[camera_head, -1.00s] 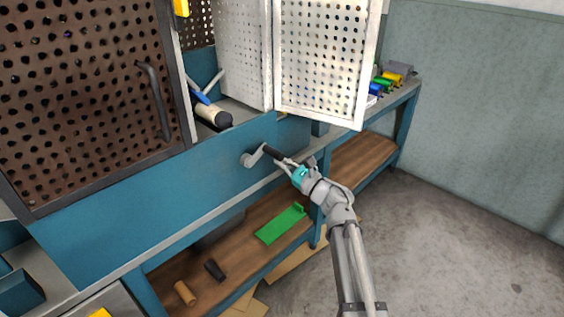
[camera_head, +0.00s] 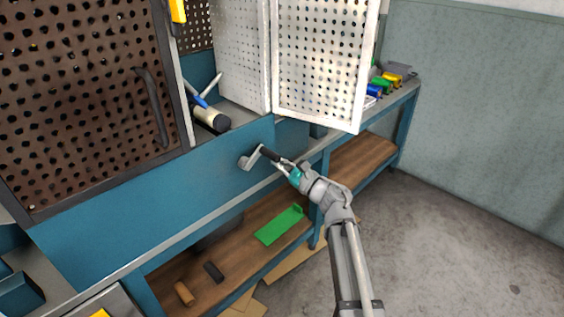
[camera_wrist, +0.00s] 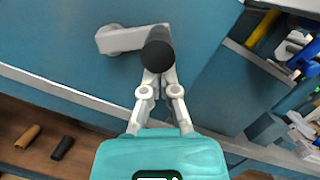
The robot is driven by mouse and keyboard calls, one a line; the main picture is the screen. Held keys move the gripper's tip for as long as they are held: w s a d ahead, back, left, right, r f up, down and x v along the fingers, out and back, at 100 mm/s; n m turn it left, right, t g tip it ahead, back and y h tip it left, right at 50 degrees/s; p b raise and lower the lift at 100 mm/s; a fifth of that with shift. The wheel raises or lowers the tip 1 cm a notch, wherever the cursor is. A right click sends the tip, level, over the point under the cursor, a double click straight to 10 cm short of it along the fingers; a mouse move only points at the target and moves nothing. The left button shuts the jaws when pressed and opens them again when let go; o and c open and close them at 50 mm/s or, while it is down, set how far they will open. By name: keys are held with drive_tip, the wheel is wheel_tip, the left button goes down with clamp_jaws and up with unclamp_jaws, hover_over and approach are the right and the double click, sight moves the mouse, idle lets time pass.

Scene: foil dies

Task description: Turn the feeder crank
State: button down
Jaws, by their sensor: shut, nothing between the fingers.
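The feeder crank (camera_head: 249,161) sticks out from the blue front panel in the head view. It has a pale metal arm and a black handle (camera_head: 269,154). In the wrist view the crank arm (camera_wrist: 130,38) runs roughly level from its hub at left to the black handle (camera_wrist: 157,52) at right. My gripper (camera_head: 280,162) is at the free end of the handle. Its fingers also show in the wrist view (camera_wrist: 160,78), drawn together with their tips at the handle, partly hidden by it. Whether they touch it I cannot tell. The gripper is shut and holds nothing.
A white perforated door (camera_head: 320,65) hangs open above my arm. A brown perforated door (camera_head: 80,95) is at left. The lower shelf (camera_head: 225,255) holds a green bracket (camera_head: 280,226) and small blocks. The floor at right (camera_head: 460,240) is clear.

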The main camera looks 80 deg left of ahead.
drive_tip(key=shift+r+n+p, duration=0.35)
drive_tip(key=shift+r+n, duration=0.05)
drive_tip(key=shift+n, duration=0.2)
drive_tip(key=shift+s+d+r+p, duration=0.2)
drive_tip(key=shift+s+r+p, duration=0.05)
drive_tip(key=shift+r+p, duration=0.3)
drive_tip(key=shift+r, duration=0.1)
drive_tip(key=shift+w, duration=0.1)
drive_tip(key=shift+w+a+f+b, duration=0.3)
drive_tip(key=shift+w+f+b, duration=0.15)
drive_tip(key=shift+f+b, duration=0.3)
drive_tip(key=w+a+f+b+v, duration=0.1)
drive_tip(key=b+v, duration=0.2)
drive_tip(key=v, duration=0.7)
drive_tip(key=shift+w, duration=0.3)
drive_tip(key=shift+f, duration=0.1)
